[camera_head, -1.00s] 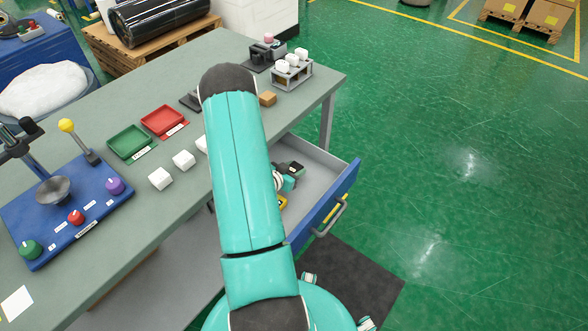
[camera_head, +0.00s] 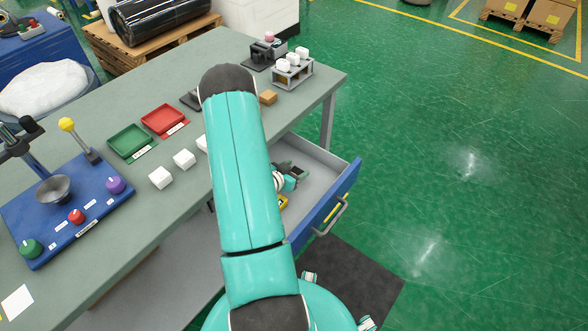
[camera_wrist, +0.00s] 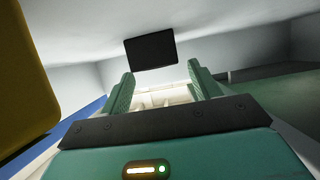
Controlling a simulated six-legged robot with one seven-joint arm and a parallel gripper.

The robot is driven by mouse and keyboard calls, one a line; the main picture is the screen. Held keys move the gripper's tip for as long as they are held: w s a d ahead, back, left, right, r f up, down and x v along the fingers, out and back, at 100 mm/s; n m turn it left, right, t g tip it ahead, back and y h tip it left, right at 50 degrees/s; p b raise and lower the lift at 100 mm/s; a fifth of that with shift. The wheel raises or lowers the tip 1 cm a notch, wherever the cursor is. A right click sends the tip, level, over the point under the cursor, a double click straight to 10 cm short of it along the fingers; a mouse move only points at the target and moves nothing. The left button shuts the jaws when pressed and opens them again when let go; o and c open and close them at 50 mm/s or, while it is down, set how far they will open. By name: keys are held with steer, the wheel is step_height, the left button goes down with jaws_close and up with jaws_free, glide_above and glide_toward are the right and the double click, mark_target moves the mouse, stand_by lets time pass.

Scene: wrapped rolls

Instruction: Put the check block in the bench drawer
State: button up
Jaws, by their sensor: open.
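The bench drawer (camera_head: 345,183) is pulled out, with its blue front facing right. My gripper (camera_head: 291,171) is inside the drawer opening, partly hidden by my arm in the head view. In the wrist view my gripper (camera_wrist: 160,88) is open, with its two green fingers apart and nothing between them. A dark rectangular block (camera_wrist: 150,49), which looks like the check block, lies just beyond the fingertips against the pale drawer interior. I cannot tell whether a finger touches it.
A yellow thing (camera_head: 283,202) lies in the drawer near my wrist; a large yellow surface (camera_wrist: 22,75) fills the wrist view's left. The bench top (camera_head: 215,60) carries white cubes (camera_head: 161,178), a red tray (camera_head: 163,120), a green tray (camera_head: 130,141) and a tan block (camera_head: 268,97).

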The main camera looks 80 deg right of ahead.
steer(key=v, duration=1.2)
steer(key=shift+r, duration=0.35)
steer(key=shift+r, duration=0.1)
